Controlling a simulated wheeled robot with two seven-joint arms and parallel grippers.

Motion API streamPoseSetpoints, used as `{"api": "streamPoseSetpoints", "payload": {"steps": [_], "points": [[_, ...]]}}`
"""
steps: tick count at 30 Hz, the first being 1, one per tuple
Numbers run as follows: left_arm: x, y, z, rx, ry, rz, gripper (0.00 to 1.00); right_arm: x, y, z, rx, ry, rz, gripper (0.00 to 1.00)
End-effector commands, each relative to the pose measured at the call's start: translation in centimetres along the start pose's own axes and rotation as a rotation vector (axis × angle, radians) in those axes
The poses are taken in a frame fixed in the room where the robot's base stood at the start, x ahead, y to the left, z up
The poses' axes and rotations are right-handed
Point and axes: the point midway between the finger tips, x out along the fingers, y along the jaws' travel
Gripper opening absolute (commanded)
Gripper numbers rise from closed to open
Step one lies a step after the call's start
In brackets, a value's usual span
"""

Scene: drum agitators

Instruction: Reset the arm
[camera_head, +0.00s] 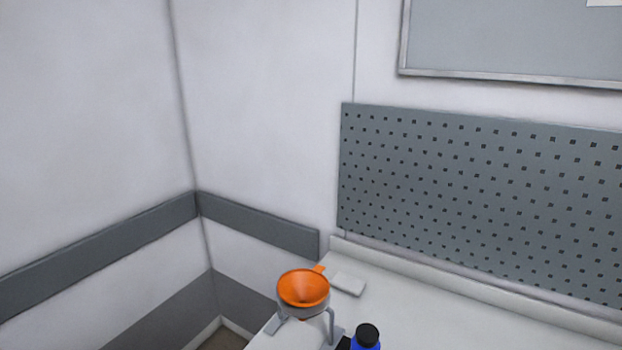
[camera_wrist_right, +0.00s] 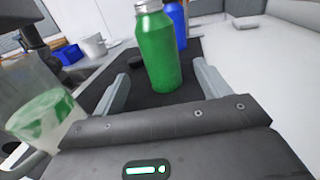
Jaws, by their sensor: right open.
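My right gripper (camera_wrist_right: 162,72) is open in the right wrist view, with one grey finger on each side. A green bottle (camera_wrist_right: 163,55) stands upright on a dark mat (camera_wrist_right: 190,95), in line with the gap between the fingers. Neither gripper shows in the head view, and my left gripper is not seen.
A blue bottle (camera_wrist_right: 177,22) stands behind the green one; a clear vessel with green contents (camera_wrist_right: 45,110) is at left. A blue bin (camera_wrist_right: 68,54) and white pot (camera_wrist_right: 94,46) lie beyond. The head view shows an orange funnel (camera_head: 303,288) on a stand and a pegboard (camera_head: 480,190).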

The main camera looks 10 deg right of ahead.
Motion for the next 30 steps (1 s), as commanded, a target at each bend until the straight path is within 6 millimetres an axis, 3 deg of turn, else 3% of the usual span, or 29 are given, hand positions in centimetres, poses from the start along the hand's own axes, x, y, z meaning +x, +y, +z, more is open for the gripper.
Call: {"api": "streamPoseSetpoints", "payload": {"steps": [18, 24, 30], "points": [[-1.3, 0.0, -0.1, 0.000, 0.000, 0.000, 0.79, 9.1, -0.1, 0.3, -0.002, -0.004, -0.001, 0.75], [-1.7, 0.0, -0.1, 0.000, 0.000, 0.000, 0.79, 10.7, 0.0, 0.1, -0.001, -0.001, 0.001, 0.75], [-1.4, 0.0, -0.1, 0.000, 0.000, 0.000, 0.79, 10.8, 0.0, -0.1, -0.001, 0.001, 0.002, 0.75]]}}
